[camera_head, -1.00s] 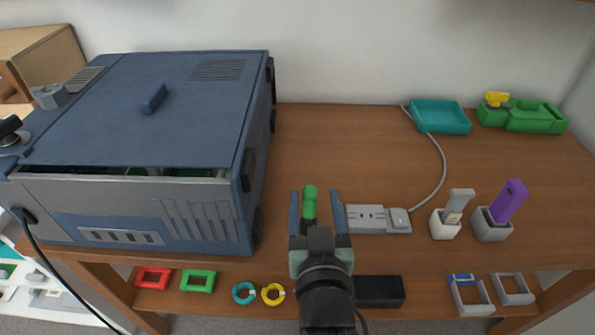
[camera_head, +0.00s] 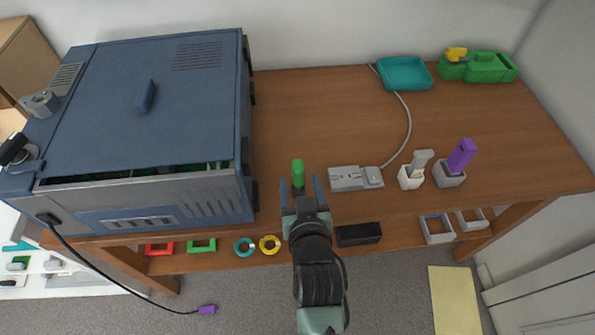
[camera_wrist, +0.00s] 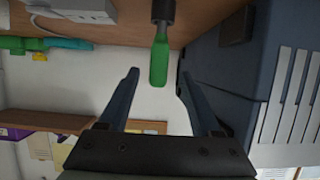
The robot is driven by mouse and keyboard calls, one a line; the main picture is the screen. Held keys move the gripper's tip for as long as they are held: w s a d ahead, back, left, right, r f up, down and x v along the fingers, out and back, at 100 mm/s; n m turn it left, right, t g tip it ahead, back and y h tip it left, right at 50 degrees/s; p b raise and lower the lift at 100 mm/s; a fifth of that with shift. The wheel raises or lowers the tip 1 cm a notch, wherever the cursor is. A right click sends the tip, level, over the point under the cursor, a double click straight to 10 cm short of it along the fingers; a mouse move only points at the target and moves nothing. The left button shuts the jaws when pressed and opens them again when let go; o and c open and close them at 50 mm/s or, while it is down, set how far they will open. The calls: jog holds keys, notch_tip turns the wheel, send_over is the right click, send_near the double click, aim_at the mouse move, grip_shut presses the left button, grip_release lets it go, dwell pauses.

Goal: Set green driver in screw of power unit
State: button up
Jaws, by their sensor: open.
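The green driver (camera_head: 298,169) stands upright near the front edge of the table, right of the blue case. In the wrist view its green handle (camera_wrist: 159,62) shows with a dark piece (camera_wrist: 163,11) at its other end. My gripper (camera_head: 300,182) is open and empty, with one finger on each side of the handle's line. In the wrist view the handle's end lies between the fingertips (camera_wrist: 157,76), apart from both. A large blue case (camera_head: 140,120) with a partly open front top stands at left. I cannot tell which part is the power unit, and no screw is clear.
A grey corded block (camera_head: 350,178) lies right of the driver. Further right stand grey holders (camera_head: 410,180) with a grey and a purple piece (camera_head: 462,155). Coloured frames and rings sit on the lower shelf.

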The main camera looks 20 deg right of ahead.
aim_at(297, 164)
jog(key=shift+b+x, duration=0.35)
jog(key=shift+x, duration=3.7)
jog(key=shift+d, duration=0.1)
grip_shut()
